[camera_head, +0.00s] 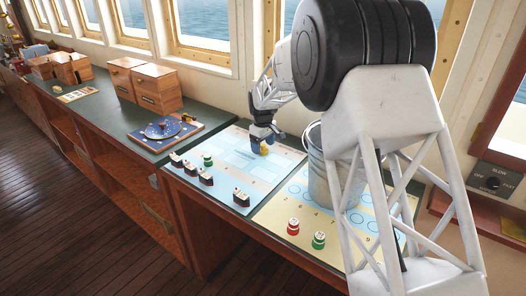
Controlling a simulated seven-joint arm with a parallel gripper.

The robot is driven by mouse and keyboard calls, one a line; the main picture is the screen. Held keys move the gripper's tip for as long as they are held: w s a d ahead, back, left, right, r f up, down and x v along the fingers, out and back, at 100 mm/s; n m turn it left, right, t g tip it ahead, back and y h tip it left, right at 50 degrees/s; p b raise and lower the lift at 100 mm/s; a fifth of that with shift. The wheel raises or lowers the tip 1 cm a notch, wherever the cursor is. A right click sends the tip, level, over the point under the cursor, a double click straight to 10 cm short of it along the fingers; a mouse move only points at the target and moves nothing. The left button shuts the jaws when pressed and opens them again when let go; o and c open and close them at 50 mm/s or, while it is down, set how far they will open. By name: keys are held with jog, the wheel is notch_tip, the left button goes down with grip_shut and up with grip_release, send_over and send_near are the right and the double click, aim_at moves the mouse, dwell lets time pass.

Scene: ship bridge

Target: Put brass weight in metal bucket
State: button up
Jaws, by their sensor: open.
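A small brass-yellow piece (263,150), likely the brass weight, shows right at the fingertips of my gripper (262,140) over the pale blue chart. My gripper points down and is open; the fingers partly hide the piece, and I cannot tell whether they touch it. The metal bucket (321,178) stands upright on the numbered chart to the right of my gripper. My arm covers its right side, and its inside is not visible.
Several small ship models (206,179) and a green piece (208,160) are on the blue chart. A red piece (293,227) and another green piece (318,240) stand in front of the bucket. A dark blue board (158,132) and wooden boxes (155,88) are farther left.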

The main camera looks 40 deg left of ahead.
aim_at(263, 144)
jog(key=shift+f, duration=0.5)
jog(key=c, duration=1.2)
jog(key=shift+c, duration=0.2)
jog(key=shift+r, duration=0.15)
jog(key=shift+r, duration=4.9)
